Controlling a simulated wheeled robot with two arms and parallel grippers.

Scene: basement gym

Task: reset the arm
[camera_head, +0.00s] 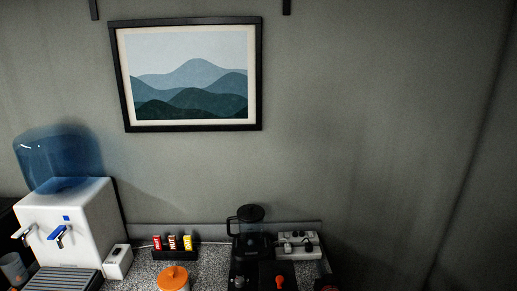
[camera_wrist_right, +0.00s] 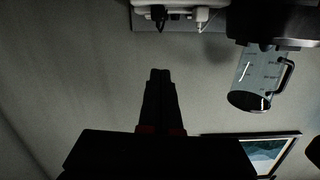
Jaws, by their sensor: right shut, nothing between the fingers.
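My right gripper (camera_wrist_right: 160,74) shows in the right wrist view as two dark fingers pressed together, with small red marks at their base. Nothing is between the fingers. They stand in front of bare grey wall, clear of objects. In the head view I cannot clearly make out this gripper. My left gripper is in neither view.
The counter holds a water dispenser (camera_head: 78,222), an orange-lidded jar (camera_head: 173,277), a rack of small packets (camera_head: 172,242) and a blender (camera_head: 250,230). A power strip (camera_head: 298,243) lies beside the blender. A framed mountain picture (camera_head: 190,75) hangs above. The wall at right is bare.

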